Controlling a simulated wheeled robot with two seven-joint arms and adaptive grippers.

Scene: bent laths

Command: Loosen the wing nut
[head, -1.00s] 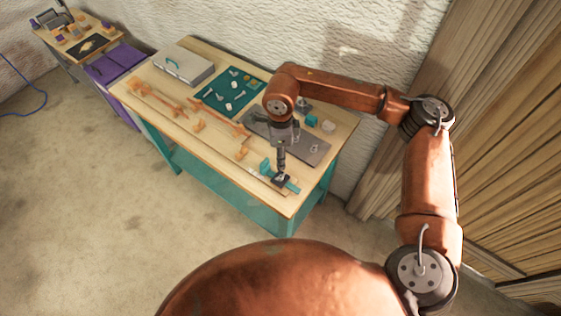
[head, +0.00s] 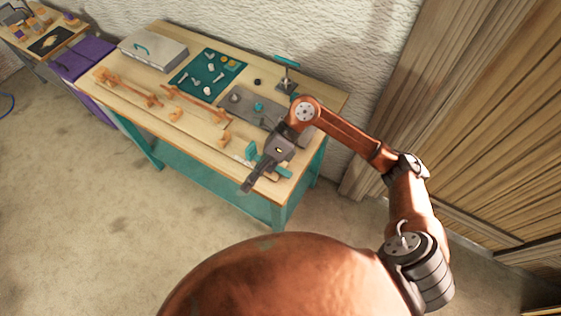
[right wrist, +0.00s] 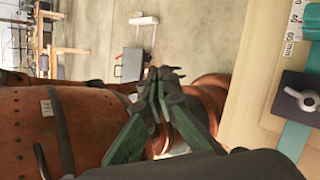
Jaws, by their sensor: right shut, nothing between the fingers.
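A pale metal wing nut (right wrist: 305,101) sits on a dark square plate (right wrist: 284,92) at the right edge of the right wrist view. A teal strip (right wrist: 293,141) runs under the plate, beside a scale marked in mm (right wrist: 294,28). In the head view the teal strip (head: 285,172) lies near the table's front right corner; the nut is hidden there by my right gripper. My right gripper (head: 246,188) is shut and empty, tilted towards the table's front edge. In the wrist view its fingertips (right wrist: 160,76) are together, well apart from the nut. My left gripper is not in view.
A wooden wall (head: 460,110) stands to the right. The floor in front is clear.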

